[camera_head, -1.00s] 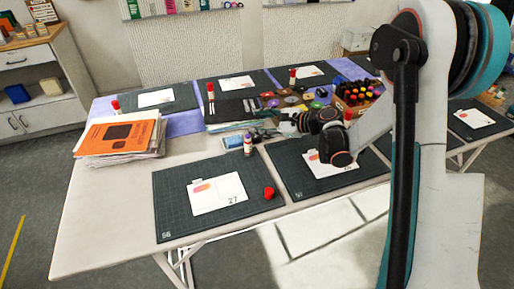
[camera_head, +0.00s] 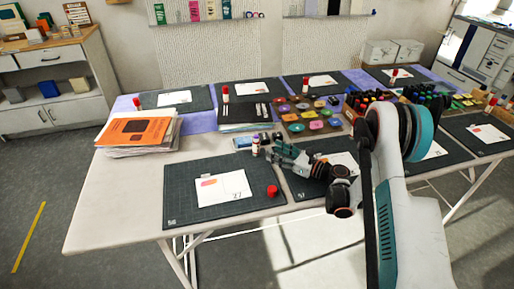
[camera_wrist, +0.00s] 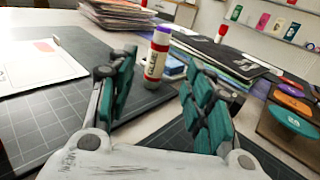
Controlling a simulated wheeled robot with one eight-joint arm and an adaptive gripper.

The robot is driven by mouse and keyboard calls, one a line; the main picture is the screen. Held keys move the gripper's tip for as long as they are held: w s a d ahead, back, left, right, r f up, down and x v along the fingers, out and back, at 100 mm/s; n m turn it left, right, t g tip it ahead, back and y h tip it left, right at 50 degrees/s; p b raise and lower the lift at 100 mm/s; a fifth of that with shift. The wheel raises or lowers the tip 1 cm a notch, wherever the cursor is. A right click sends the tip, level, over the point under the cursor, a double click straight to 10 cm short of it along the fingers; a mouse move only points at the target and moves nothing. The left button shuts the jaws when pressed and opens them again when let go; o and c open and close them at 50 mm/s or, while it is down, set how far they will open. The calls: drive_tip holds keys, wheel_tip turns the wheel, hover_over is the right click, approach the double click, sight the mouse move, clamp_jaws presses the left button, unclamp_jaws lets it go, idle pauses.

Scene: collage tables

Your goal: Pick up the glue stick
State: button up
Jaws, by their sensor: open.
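A glue stick (camera_head: 255,146) with a purple top and a white and red body stands upright near the back edge of a dark cutting mat (camera_head: 180,201). In the wrist view the glue stick (camera_wrist: 157,58) shows between my two teal-padded fingers, farther out than they reach. My gripper (camera_head: 280,152) is open and empty, just right of the glue stick and pointing toward it. In the wrist view my gripper (camera_wrist: 158,80) has its fingers wide apart.
A white card (camera_head: 224,189) lies on the mat. Folders (camera_head: 140,131) are stacked at the left, and dark sheets (camera_head: 245,116) lie behind the glue stick. A tray of coloured discs (camera_head: 308,115) is at the back right. Other red-capped glue sticks (camera_head: 225,94) stand on farther mats.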

sight(256, 144)
drive_tip(key=b+x, duration=0.1)
drive_tip(key=x, duration=0.3)
drive_tip(key=shift+w+a, duration=0.2)
drive_tip(key=shift+a, duration=0.1)
drive_tip(key=b+x, duration=0.2)
drive_tip(key=x, duration=0.3)
drive_tip(key=shift+a+f, duration=0.1)
drive_tip(key=shift+f, duration=0.1)
drive_tip(key=c, duration=1.1)
